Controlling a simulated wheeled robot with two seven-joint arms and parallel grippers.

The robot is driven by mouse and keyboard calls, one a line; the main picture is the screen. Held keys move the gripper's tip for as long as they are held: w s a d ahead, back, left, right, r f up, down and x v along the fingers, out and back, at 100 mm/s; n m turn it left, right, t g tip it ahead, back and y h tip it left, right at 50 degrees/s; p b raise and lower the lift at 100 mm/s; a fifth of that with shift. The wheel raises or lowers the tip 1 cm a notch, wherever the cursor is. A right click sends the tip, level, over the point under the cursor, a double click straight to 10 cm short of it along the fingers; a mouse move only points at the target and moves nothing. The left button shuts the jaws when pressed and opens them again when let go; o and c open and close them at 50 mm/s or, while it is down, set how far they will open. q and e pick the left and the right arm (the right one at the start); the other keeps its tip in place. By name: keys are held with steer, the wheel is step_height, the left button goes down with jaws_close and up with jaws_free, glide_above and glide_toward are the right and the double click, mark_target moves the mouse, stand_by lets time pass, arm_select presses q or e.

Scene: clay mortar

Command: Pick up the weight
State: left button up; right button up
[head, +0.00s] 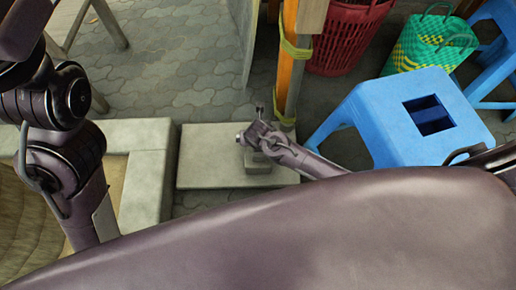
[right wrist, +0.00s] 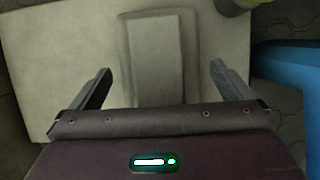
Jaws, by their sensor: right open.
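The weight looks like a pale grey block with a raised narrower top. It lies on a flat stone slab (head: 210,170) in the head view, where my right gripper (head: 252,140) partly covers the weight (head: 258,166). In the right wrist view the weight (right wrist: 156,50) is upright in the picture, between the two spread fingers of my right gripper (right wrist: 160,68). The fingers are open, with clear gaps on both sides and nothing held. The near end of the weight is hidden behind the gripper body. My left arm shows at the left of the head view, but its gripper does not.
A blue stool (head: 385,110) stands close to the right of the slab. An orange post (head: 287,75) rises at the slab's back edge. A red basket (head: 345,35) and a green woven bag (head: 425,45) are behind. Open paving (head: 180,75) lies beyond the slab.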

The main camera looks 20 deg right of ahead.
steer(key=shift+f, duration=0.25)
stand_by(0.4)
steer(key=c, duration=1.8)
steer(key=shift+w+r, duration=0.25)
steer(key=shift+c, duration=0.4)
steer(key=shift+a, duration=0.1)
